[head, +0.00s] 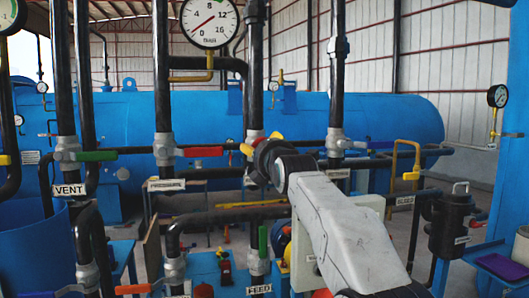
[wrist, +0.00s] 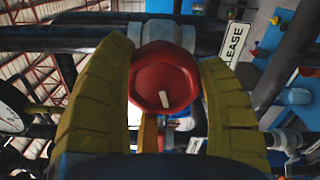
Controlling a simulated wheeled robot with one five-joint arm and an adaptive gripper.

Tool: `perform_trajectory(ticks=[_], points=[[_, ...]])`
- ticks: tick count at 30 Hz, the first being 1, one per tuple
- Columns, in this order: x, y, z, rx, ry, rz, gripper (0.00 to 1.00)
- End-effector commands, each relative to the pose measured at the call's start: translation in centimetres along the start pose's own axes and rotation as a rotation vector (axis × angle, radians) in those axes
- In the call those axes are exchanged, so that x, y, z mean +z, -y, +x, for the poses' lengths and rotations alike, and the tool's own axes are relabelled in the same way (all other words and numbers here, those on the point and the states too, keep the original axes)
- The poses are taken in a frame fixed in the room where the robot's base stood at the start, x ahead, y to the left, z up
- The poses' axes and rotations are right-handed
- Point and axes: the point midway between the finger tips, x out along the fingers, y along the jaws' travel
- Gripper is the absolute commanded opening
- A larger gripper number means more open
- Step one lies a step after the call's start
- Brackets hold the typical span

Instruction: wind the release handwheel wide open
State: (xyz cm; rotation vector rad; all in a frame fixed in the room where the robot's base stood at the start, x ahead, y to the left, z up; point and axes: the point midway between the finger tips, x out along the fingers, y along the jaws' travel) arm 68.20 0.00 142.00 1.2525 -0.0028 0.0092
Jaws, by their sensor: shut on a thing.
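The release handwheel (wrist: 164,80) is a red, rounded knob with a short white mark low on its face. In the wrist view it sits between the two yellow fingers of my gripper (wrist: 168,65), which is shut on it. A white label (wrist: 234,42) ending in "EASE" is fixed to its right. In the head view my gripper (head: 262,144) is at the upright pipe in the middle, with its yellow fingertips showing. The handwheel is hidden there behind my gripper and arm.
A large pressure gauge (head: 210,22) hangs above, its needle near the low end. Green (head: 95,155) and red (head: 203,152) lever valves stand on pipes to the left. A blue tank (head: 360,118) lies behind. A black strainer (head: 453,220) is at the right.

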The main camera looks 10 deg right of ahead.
Motion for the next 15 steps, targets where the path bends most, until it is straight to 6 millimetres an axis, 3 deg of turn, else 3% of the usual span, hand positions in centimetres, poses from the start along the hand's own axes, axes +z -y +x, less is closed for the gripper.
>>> perform_trajectory(ticks=[15], points=[[-0.48, 0.98, 0.15, -0.014, -0.012, -0.492, 0.34]])
